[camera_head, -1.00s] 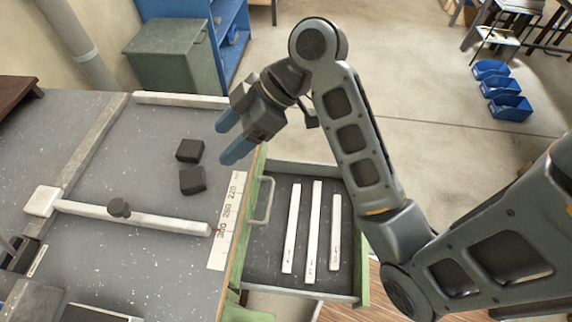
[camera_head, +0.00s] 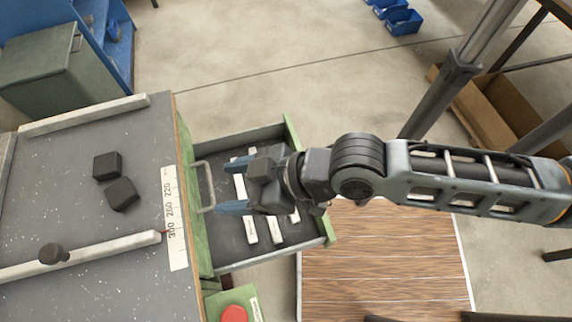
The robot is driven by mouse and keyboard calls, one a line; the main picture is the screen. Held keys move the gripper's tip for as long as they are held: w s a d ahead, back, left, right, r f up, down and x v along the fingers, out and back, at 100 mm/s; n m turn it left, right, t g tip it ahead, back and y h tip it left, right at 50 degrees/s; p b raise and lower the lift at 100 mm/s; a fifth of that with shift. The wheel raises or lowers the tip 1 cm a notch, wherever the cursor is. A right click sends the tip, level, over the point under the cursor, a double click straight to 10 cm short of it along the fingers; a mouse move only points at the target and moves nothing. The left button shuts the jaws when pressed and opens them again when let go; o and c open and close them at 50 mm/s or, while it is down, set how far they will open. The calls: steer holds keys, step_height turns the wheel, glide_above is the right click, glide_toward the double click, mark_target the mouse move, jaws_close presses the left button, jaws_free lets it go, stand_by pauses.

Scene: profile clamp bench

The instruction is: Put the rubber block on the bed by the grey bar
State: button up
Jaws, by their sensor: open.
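Two dark blocks, one at the back (camera_head: 107,166) and one in front of it (camera_head: 122,195), lie close together on the grey speckled bed (camera_head: 60,195). I cannot tell from here which is the rubber one. A pale grey bar (camera_head: 110,246) with a black knob (camera_head: 53,254) lies across the bed in front of them, apart from both. My gripper (camera_head: 230,186) is open and empty, its blue fingers pointing left over the open drawer (camera_head: 225,262). It is to the right of the blocks and hides part of the pale strips in the drawer.
A numbered scale (camera_head: 176,230) runs along the bed's right edge. A red button (camera_head: 233,314) is below the drawer. Another pale bar (camera_head: 85,115) edges the bed's back.

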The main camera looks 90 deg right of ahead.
steer(key=s+r+n+t, duration=0.1)
steer(key=s+r+t, duration=0.2)
steer(key=s+r, duration=0.5)
steer(key=shift+s+a+y, duration=0.3)
steer(key=shift+s+a, duration=0.1)
steer(key=shift+s, duration=0.05)
steer(key=shift+f, duration=0.15)
